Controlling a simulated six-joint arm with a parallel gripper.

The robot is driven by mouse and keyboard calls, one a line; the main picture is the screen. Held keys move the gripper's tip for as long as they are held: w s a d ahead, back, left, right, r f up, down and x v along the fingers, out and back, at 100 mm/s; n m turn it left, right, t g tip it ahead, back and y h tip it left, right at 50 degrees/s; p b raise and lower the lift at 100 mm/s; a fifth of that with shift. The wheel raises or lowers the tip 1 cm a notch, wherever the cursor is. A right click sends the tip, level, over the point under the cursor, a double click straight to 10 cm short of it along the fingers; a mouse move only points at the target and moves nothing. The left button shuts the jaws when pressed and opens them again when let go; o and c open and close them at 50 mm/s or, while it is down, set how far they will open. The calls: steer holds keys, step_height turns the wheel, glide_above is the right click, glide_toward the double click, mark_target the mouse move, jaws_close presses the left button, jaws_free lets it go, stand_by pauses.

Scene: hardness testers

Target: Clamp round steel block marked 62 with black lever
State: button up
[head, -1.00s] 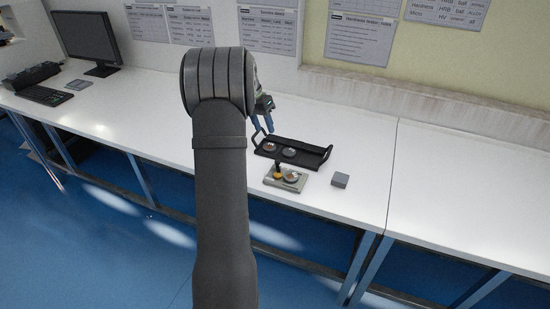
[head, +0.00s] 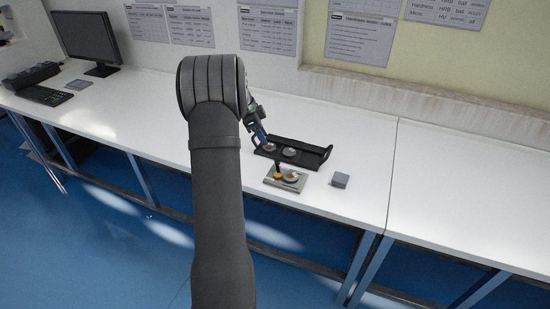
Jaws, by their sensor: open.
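A small metal clamping fixture (head: 285,186) sits near the front edge of the white table. A round steel block (head: 291,176) rests on it, and its marking is too small to read. A short black lever (head: 278,167) rises at the fixture's left side, above a brass-coloured part (head: 278,175). My gripper (head: 265,143) is open and empty at the left end of the black tray, close to the left disc there and up and left of the fixture. My arm partly hides it.
A black tray (head: 315,162) with handles holds two round blocks (head: 270,147) (head: 290,152) behind the fixture. A grey square block (head: 340,180) lies to the fixture's right. A monitor and keyboard stand far left. The table's right side is clear.

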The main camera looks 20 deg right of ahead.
mark_target(277, 161)
steer(key=x, duration=1.2)
steer(key=shift+d+f, duration=0.15)
jaws_close()
